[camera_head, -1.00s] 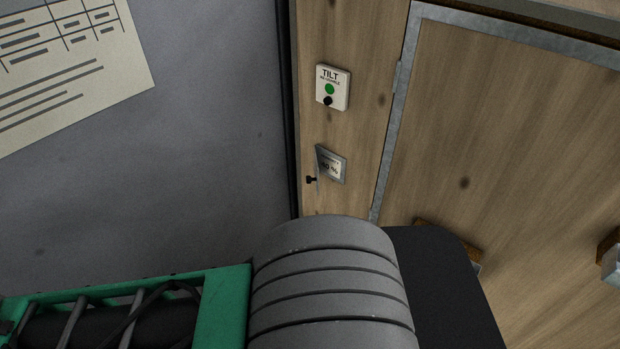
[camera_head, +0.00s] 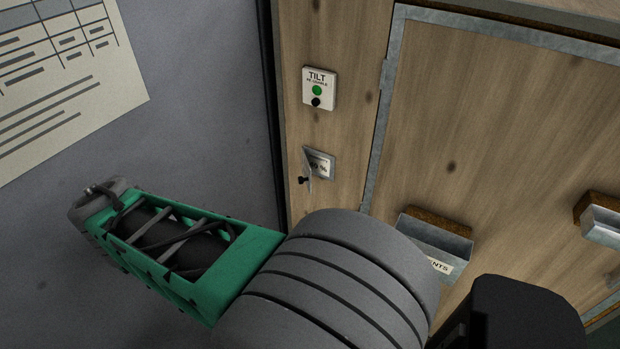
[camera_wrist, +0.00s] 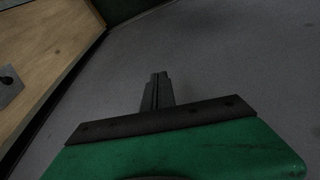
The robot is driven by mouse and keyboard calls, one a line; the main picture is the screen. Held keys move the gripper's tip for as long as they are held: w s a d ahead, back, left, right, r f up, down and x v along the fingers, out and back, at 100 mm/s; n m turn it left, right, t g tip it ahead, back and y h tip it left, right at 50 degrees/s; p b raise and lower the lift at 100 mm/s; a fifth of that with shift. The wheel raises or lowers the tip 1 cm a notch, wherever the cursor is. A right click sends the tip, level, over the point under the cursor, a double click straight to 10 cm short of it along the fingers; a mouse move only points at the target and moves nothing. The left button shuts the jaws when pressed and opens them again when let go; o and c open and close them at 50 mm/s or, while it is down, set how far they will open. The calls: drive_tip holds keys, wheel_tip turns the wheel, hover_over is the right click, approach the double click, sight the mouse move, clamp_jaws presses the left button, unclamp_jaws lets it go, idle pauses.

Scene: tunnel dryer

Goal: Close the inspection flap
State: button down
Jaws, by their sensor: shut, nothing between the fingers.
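The inspection flap (camera_head: 308,168) is a small grey metal plate with a black knob on the wooden wall. In the head view it stands open, angled out from its frame, with part of a printed label (camera_head: 321,167) showing behind it. In the wrist view, a grey plate with a dark knob (camera_wrist: 7,78) at the left edge looks like the flap. My gripper (camera_wrist: 157,78) is shut and empty, its fingers together over grey background. It is apart from the flap, to its right in the wrist view. I cannot make out the fingertips in the head view.
A TILT button plate (camera_head: 319,89) is above the flap. A large metal-framed wooden door (camera_head: 500,110) is to the right, with a metal document holder (camera_head: 434,245) and another metal fitting (camera_head: 602,222). A grey wall with a paper sheet (camera_head: 65,80) is on the left.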

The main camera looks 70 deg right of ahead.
drive_tip(key=s+d+m+g+h+p, duration=0.1)
drive_tip(key=s+d+m+g+h, duration=0.2)
drive_tip(key=d, duration=1.1)
drive_tip(key=s+d+m+g+h+p, duration=0.15)
drive_tip(key=s+d+m, duration=0.4)
drive_tip(key=d, duration=0.95)
drive_tip(key=s+d+f+p, duration=0.1)
drive_tip(key=s+d+f, duration=0.3)
drive_tip(key=d+f, duration=0.3)
drive_tip(key=shift+s+d+f+n, duration=0.2)
drive_tip(key=shift+s+d+n, duration=0.2)
drive_tip(key=shift+d, duration=0.25)
drive_tip(key=shift+s+d+h, duration=0.1)
drive_tip(key=shift+h, duration=0.25)
